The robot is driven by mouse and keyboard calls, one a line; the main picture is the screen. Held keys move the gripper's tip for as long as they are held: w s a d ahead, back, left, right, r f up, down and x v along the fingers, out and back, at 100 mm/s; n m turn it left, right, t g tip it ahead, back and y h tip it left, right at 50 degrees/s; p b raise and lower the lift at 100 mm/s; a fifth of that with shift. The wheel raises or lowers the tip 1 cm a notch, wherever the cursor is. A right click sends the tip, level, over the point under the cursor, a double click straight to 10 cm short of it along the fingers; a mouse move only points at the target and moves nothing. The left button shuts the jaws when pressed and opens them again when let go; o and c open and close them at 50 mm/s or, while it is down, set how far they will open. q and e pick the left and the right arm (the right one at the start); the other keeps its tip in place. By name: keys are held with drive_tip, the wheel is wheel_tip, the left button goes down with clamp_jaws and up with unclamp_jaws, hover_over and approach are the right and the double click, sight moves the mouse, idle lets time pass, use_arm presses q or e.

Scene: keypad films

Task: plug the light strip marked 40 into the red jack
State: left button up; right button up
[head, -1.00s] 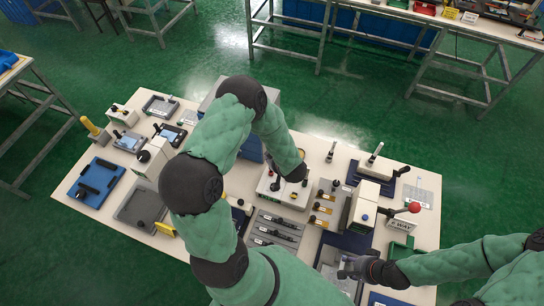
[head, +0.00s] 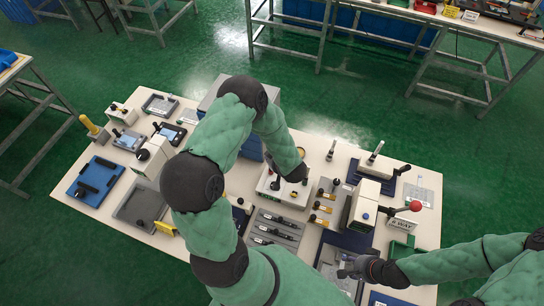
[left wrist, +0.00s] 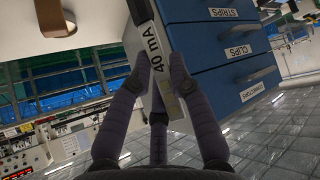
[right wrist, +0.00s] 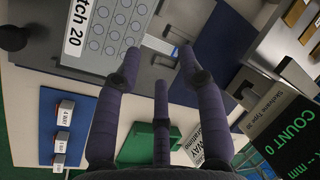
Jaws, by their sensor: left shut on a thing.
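In the left wrist view my left gripper (left wrist: 159,72) is shut on a flat pale strip marked 40 mA (left wrist: 152,46). The strip sticks out beyond the fingertips, and its label faces the camera. In the head view my left arm hides the left gripper and the strip. My right gripper (head: 347,270) is at the table's right front in the head view. In the right wrist view its fingers (right wrist: 160,58) are apart with nothing between them, over a grey panel marked with 20 (right wrist: 118,25). I cannot pick out the red jack in any view.
A blue drawer cabinet (left wrist: 225,55) labelled STRIPS and CLIPS stands close beside the held strip. The table (head: 80,178) is crowded with devices, including a red-knobbed lever (head: 415,206), a grey tray of dark bars (head: 277,228) and a blue tray (head: 97,180).

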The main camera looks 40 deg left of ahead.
use_arm(q)
drive_tip(key=shift+f+b, duration=0.65)
drive_tip(key=shift+f, duration=0.3)
drive_tip(key=o, duration=0.9)
drive_tip(key=shift+o, duration=0.2)
drive_tip(key=shift+r, duration=0.1)
drive_tip(key=v, duration=1.2)
drive_tip(key=shift+s, duration=0.1)
